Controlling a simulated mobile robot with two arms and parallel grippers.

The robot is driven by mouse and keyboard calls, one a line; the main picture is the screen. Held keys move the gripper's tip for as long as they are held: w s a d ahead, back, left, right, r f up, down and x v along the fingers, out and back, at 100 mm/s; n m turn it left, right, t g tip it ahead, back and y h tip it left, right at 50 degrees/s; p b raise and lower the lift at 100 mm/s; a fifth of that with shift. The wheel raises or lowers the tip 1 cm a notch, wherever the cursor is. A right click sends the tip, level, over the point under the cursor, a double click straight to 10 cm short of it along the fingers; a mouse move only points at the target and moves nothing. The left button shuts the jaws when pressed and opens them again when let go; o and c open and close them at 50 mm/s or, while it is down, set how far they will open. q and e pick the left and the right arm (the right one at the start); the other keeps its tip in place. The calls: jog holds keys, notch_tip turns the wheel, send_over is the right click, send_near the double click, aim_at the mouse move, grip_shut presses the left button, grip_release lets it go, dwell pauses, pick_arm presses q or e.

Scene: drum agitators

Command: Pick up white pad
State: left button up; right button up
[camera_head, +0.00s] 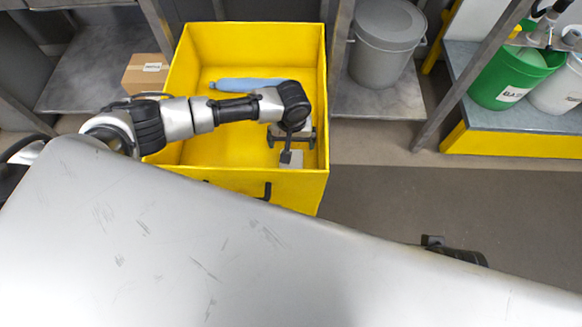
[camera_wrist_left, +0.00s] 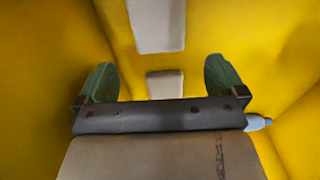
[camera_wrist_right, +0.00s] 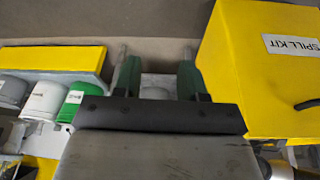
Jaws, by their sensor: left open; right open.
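The white pad (camera_head: 291,160) lies low inside the yellow bin (camera_head: 245,29), near its right front corner, partly hidden by my left gripper (camera_head: 291,148). In the left wrist view, a pale rectangular piece (camera_wrist_left: 165,84) shows between the open green fingers of my left gripper (camera_wrist_left: 160,82). A longer white piece (camera_wrist_left: 157,25) shows beyond it; I cannot tell which one is the pad. No contact with the fingers is visible. My right gripper (camera_wrist_right: 156,72) is open outside the bin, with a blurred pale shape behind its fingers.
A cardboard box (camera_head: 146,74) and grey drum (camera_head: 385,45) stand behind. A green bucket (camera_head: 508,82) stands right. Floor (camera_head: 450,190) right of the bin is clear.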

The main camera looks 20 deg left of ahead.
aim_at(296, 159)
pick_arm(q)
jog(key=shift+f, duration=0.8)
notch_tip(296, 159, down, 4)
jog(key=shift+s+r+b, duration=0.1)
jog(key=shift+r+b, duration=0.15)
jog(key=shift+b, duration=0.9)
jog(key=shift+f, duration=0.55)
pick_arm(e)
jog(key=shift+s+d+r, duration=0.1)
jog(key=shift+s+r, duration=0.45)
jog(key=shift+r, duration=0.1)
pick_arm(q)
jog(key=shift+c, duration=0.3)
jog(key=c, duration=0.9)
jog(key=shift+r, duration=0.1)
jog(key=shift+c, duration=0.2)
